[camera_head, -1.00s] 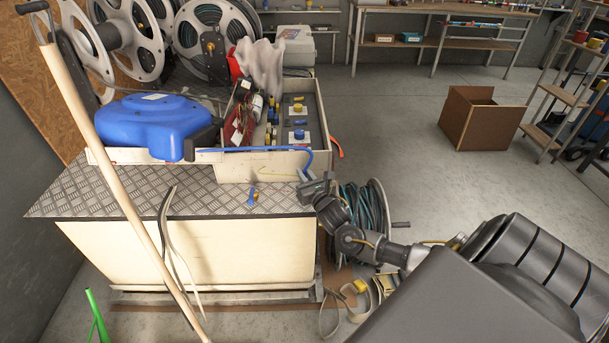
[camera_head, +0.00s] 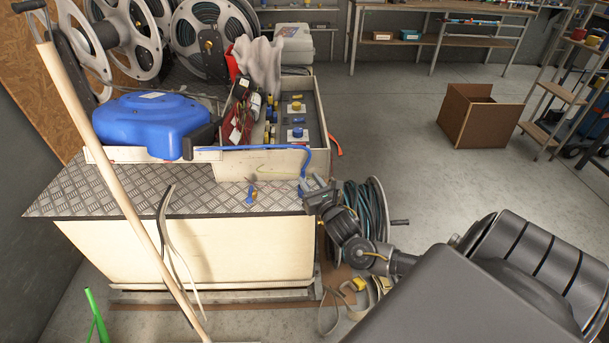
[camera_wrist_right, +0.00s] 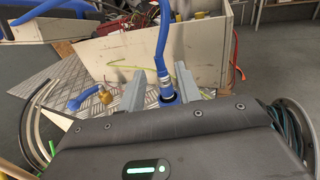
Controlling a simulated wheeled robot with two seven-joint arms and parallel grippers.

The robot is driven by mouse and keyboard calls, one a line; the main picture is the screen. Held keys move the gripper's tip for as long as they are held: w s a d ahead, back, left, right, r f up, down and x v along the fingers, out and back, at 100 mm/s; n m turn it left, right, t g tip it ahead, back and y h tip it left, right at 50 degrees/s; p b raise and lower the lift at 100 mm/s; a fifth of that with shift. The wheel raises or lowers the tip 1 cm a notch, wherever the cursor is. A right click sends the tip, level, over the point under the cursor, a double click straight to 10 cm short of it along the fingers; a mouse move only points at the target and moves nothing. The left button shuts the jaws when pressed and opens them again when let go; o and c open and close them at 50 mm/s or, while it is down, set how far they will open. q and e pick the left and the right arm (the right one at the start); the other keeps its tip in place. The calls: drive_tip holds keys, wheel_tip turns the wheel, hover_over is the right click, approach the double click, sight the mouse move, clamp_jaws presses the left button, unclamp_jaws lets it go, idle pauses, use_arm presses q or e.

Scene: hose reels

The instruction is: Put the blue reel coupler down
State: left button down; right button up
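The blue reel coupler (camera_head: 302,189) is at the end of the blue hose (camera_head: 262,148), by the right front corner of the checker-plate deck (camera_head: 200,198). In the right wrist view the coupler (camera_wrist_right: 167,88) stands roughly upright between my fingers, with a gap beside the left finger. My right gripper (camera_head: 317,184) is open around it, also seen in the right wrist view (camera_wrist_right: 160,88). The coupler's lower end is hidden there by my gripper body, so I cannot tell whether it touches the deck. My left gripper is not in view.
A small blue and brass fitting (camera_head: 251,193) lies on the deck. A wooden pole (camera_head: 118,185) leans at left. A dark hose reel (camera_head: 365,205) stands right of the cart.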

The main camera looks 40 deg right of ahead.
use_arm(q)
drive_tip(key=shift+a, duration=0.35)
use_arm(e)
drive_tip(key=v, duration=0.2)
drive_tip(key=shift+s+a, duration=0.1)
drive_tip(key=shift+s, duration=0.2)
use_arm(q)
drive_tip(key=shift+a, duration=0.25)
